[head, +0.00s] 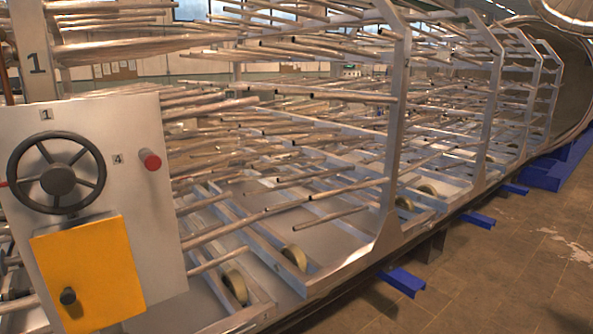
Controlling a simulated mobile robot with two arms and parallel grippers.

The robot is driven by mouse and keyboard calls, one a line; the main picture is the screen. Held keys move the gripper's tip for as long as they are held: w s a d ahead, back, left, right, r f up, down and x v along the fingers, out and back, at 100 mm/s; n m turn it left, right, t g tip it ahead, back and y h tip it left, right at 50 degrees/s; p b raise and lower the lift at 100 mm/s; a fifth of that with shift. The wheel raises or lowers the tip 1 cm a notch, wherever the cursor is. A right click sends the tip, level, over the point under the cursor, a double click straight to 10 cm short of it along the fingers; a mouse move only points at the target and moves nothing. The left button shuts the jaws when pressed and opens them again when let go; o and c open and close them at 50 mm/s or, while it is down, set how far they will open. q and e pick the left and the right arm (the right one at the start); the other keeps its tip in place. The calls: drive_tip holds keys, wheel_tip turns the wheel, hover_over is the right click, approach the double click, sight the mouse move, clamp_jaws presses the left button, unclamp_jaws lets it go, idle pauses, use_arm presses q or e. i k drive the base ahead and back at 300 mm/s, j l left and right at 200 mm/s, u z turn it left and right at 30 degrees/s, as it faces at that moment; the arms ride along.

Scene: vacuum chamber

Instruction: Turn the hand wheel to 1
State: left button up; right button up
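The hand wheel (57,173) is a black spoked ring with a round hub, mounted on a light grey panel (140,240) at the left of the head view. A small label "1" (46,114) sits on the panel just above the wheel. A label "4" (117,159) sits to the right of the wheel. A red knob (151,160) sticks out of the panel right of the "4". Neither of my grippers is in view.
A yellow box (90,272) with a black knob (68,296) is below the wheel. Right of the panel, a long metal rack (395,130) with many protruding rods stretches back towards a round chamber opening. Blue supports (402,282) stick out at floor level. Tiled floor (500,270) is open at the right.

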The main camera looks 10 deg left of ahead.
sight(57, 179)
drive_tip(key=u, duration=1.55)
